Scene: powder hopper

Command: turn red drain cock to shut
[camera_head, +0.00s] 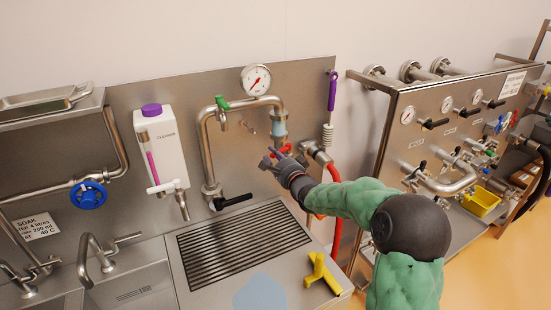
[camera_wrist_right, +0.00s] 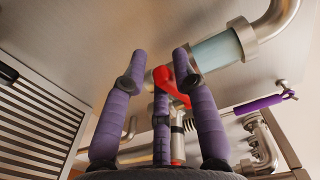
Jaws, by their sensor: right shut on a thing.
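The red drain cock (camera_head: 286,148) is on the pipework below the clear blue-tinted section, right of the middle of the splashback. Its red lever also shows in the right wrist view (camera_wrist_right: 180,92), sloping down to the right between my fingers. My right gripper (camera_head: 272,157) is at the cock, its arm reaching in from the right. In the right wrist view its purple fingers (camera_wrist_right: 160,64) are around the red lever and shut on it. My fingers and hand hide part of the cock. My left gripper is not in view.
A pressure gauge (camera_head: 256,80) and a bent pipe with a green valve (camera_head: 222,103) stand just above and left. A black lever (camera_head: 232,202) sticks out below. A slatted drain grate (camera_head: 240,243) and a yellow object (camera_head: 321,273) are on the worktop. A red hose (camera_head: 337,232) hangs close to my arm.

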